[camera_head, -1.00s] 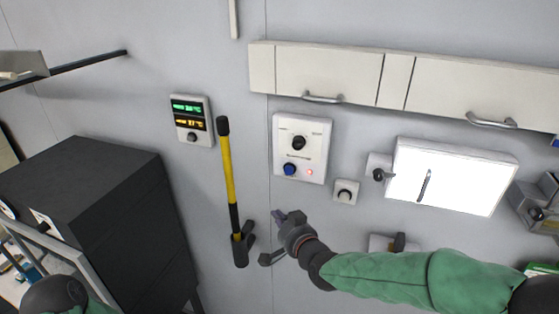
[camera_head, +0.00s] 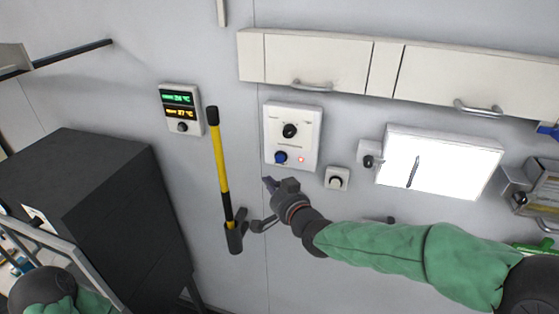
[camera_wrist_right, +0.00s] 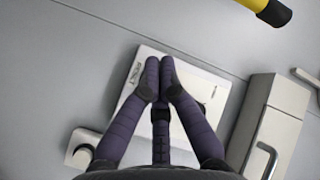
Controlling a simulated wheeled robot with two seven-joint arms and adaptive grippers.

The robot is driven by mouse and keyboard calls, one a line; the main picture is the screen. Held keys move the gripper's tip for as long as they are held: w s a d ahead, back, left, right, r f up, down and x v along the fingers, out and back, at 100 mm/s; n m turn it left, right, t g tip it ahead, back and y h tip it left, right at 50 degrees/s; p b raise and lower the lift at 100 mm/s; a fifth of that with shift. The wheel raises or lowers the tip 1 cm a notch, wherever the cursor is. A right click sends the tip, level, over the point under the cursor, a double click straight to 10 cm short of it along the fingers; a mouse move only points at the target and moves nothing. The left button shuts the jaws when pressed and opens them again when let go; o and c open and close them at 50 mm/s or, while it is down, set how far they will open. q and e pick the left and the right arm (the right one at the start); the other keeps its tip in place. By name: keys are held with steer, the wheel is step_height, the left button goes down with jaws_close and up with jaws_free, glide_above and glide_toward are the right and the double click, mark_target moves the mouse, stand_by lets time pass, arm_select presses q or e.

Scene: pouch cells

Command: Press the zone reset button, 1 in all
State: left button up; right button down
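My right gripper (camera_head: 268,182) is just below the blue button in the picture, with no contact visible. In the right wrist view its fingers (camera_wrist_right: 160,68) are shut with tips together and nothing between them. They cover much of the panel (camera_wrist_right: 205,90) and hide the button there. My left gripper is not in view.
A display with green and orange readouts (camera_head: 181,110) and a yellow-black handled tool (camera_head: 222,165) are left of the panel. A small white knob box (camera_head: 337,178) and a bright lightbox (camera_head: 440,165) are to its right. Wall cabinets (camera_head: 320,62) are above. A dark cabinet (camera_head: 70,170) stands left.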

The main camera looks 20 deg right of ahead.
mark_target(280, 158)
steer(key=w+d+b, duration=0.1)
steer(key=w+d, duration=0.3)
steer(key=w, duration=0.1)
steer(key=shift+w, duration=0.4)
steer(key=shift+f+b, duration=0.1)
steer(key=shift+b, duration=0.2)
stand_by(1.0)
steer(key=shift+w+d+b, duration=0.2)
steer(key=shift+w+b, duration=0.15)
steer(key=shift+b, duration=0.1)
